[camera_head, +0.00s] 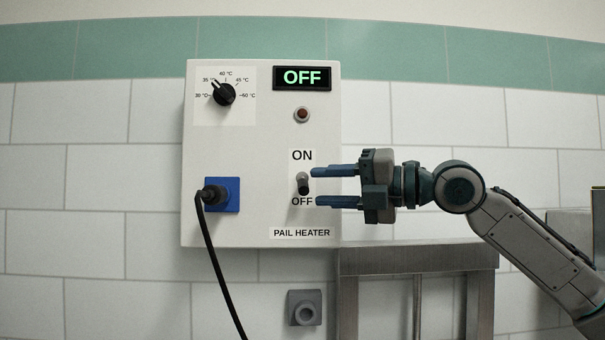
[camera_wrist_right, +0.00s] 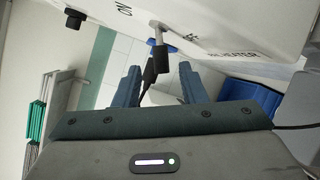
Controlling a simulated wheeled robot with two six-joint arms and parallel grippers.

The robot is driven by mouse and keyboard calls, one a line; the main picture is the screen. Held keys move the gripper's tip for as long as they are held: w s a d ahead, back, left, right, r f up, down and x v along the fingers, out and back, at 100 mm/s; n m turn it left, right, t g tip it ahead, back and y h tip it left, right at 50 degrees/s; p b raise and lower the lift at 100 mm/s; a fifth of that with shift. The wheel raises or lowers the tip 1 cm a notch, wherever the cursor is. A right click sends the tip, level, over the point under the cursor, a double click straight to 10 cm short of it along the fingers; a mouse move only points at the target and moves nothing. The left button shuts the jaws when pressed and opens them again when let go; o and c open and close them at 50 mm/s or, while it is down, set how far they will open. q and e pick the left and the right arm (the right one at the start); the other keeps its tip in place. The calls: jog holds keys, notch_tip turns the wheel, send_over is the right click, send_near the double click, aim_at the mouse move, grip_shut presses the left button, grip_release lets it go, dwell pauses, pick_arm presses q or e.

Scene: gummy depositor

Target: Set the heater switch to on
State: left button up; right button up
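The heater switch (camera_head: 303,184) is a small toggle on the white pail heater box (camera_head: 260,225), between the ON and OFF labels. Its lever points down toward OFF. The display (camera_head: 302,78) above reads OFF in green. My right gripper (camera_head: 318,186) is open, its two blue fingers pointing left, one above and one below the switch's height, their tips just right of the switch. In the right wrist view the switch (camera_wrist_right: 159,36) shows ahead of the open fingers (camera_wrist_right: 155,85); nothing is held. My left gripper is not in view.
A temperature knob (camera_head: 223,94) and a red indicator (camera_head: 302,115) sit on the box. A black cable plugs into the blue socket (camera_head: 230,195) and hangs down. A grey metal frame (camera_head: 418,260) stands below right; a grey wall fitting (camera_head: 304,308) is under the box.

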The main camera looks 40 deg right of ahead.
aim_at(303, 181)
jog(key=p+x, duration=0.2)
jog(key=x, duration=0.1)
jog(key=shift+w+d+r, duration=0.1)
jog(key=shift+d, duration=0.15)
jog(key=shift+w+a+p, duration=0.5)
jog(key=shift+w+p, duration=0.15)
jog(key=shift+w, duration=0.2)
grip_shut()
